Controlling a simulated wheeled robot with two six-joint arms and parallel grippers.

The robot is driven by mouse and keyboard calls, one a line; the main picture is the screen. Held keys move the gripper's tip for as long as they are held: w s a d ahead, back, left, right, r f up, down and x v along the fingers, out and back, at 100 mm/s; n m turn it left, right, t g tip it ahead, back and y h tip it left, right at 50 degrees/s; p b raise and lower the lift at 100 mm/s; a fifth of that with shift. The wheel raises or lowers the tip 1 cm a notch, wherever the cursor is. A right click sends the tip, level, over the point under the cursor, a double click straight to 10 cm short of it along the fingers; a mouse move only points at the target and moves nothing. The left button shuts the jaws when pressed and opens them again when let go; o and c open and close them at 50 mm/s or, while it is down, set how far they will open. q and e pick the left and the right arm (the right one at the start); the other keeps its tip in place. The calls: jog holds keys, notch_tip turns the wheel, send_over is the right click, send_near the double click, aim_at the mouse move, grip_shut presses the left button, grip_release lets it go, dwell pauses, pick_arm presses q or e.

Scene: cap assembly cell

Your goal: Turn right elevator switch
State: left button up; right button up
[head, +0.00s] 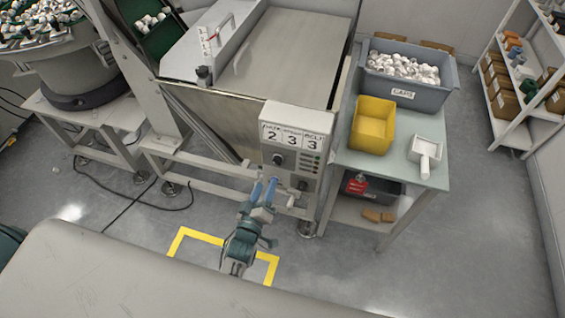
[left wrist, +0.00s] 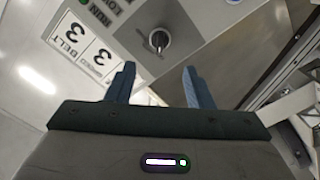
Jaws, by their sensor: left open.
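The control panel (head: 290,150) stands on the front of the grey machine, with the digits 2, 3 and 3 along its top. A dark rotary switch (head: 278,158) sits below the digits at the panel's left. A round switch with a metal lever (left wrist: 158,40) shows in the left wrist view, ahead of the gap between my fingers. My left gripper (head: 265,188) is open and empty, just below and in front of the panel. Its two blue fingers also show in the left wrist view (left wrist: 158,85), apart from the switch. My right gripper is not in view.
A side table (head: 405,165) to the right holds a grey bin of caps (head: 400,85), a yellow bin (head: 372,125) and a small white container (head: 424,155). The machine's frame legs flank the panel. A yellow outline (head: 200,235) marks the floor.

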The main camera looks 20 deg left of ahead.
aim_at(275, 163)
pick_arm(q)
jog(key=w, duration=0.5)
jog(key=w+p, duration=0.1)
jog(key=w, duration=0.1)
jog(key=shift+w+d, duration=0.25)
jog(key=shift+w, duration=0.75)
jog(key=shift+c, duration=0.5)
jog(key=c, duration=0.9)
